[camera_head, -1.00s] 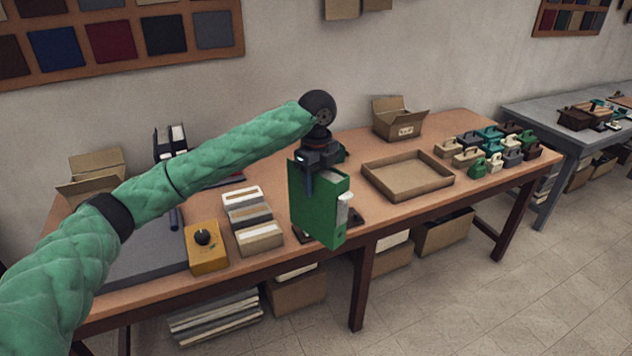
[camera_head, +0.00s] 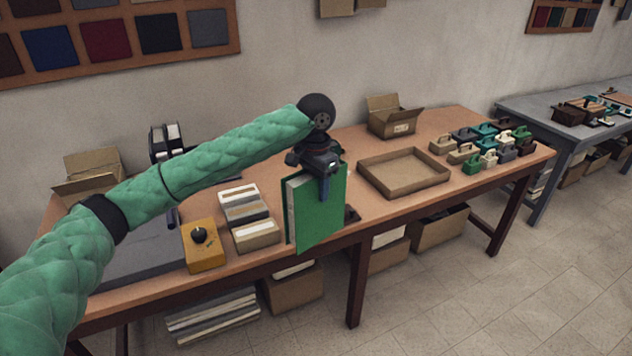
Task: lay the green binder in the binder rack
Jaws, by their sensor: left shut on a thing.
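The green binder (camera_head: 321,215) hangs upright from my left gripper (camera_head: 324,178), which is shut on its top edge. Its broad green cover faces the camera, and a pale page edge shows on its left side. It is at the table's front edge, left of the shallow tray. Dark binders with white labels (camera_head: 166,140) stand upright at the back left, behind my left arm. They seem to stand in the binder rack, but my arm hides the lower part, so I cannot tell its slots. My right gripper is not in view.
On the wooden table (camera_head: 380,215) are an empty shallow tray (camera_head: 404,188), several small handled blocks (camera_head: 487,150), an open carton (camera_head: 391,122), a yellow box with a black knob (camera_head: 205,252) and stacked pale boxes (camera_head: 255,236). Another carton (camera_head: 90,170) stands at the back left.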

